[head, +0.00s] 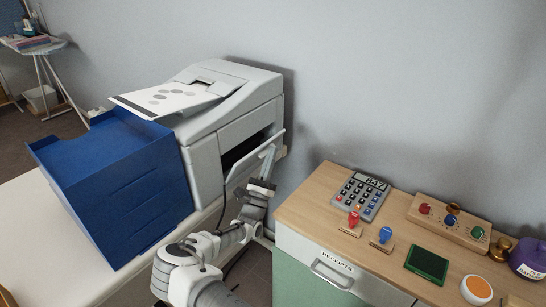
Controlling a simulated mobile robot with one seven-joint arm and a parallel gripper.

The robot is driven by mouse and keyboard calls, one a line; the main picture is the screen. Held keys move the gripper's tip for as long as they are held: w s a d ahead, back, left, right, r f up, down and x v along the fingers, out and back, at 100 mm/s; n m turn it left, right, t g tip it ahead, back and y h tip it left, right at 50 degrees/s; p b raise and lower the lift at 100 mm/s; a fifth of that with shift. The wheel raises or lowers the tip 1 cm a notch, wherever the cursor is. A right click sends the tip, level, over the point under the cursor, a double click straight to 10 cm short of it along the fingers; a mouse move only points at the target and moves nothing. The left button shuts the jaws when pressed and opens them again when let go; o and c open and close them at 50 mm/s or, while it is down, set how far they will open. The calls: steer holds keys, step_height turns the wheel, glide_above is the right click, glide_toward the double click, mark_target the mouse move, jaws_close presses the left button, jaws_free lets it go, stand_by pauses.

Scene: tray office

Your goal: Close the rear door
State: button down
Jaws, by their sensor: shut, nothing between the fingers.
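A grey printer (222,122) stands on a white table. The rear door (254,156), a light grey panel on its right side, stands tilted open, and a dark opening (237,151) shows behind it. My gripper (267,162) is shut and empty, its fingers pointing up at the outer side of the door's right part. It overlaps the door in the picture; I cannot tell whether it touches. The lower part of the door is partly hidden by my gripper.
A blue drawer unit (122,190) stands left of the printer. At right, a wooden-topped cabinet (318,205) holds a calculator (361,195), stamps and a green ink pad (427,263). A narrow gap separates table and cabinet. The wall is close behind the printer.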

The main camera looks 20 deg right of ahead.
mark_target(262, 156)
steer(key=shift+w+a+r+n+t+y+p, duration=0.5)
steer(key=shift+w+r+n+y+p, duration=0.15)
steer(key=shift+r+n+y, duration=0.2)
steer(key=shift+w+a+r, duration=0.2)
steer(key=shift+w+a, duration=0.1)
steer(key=shift+w, duration=0.1)
stand_by(1.0)
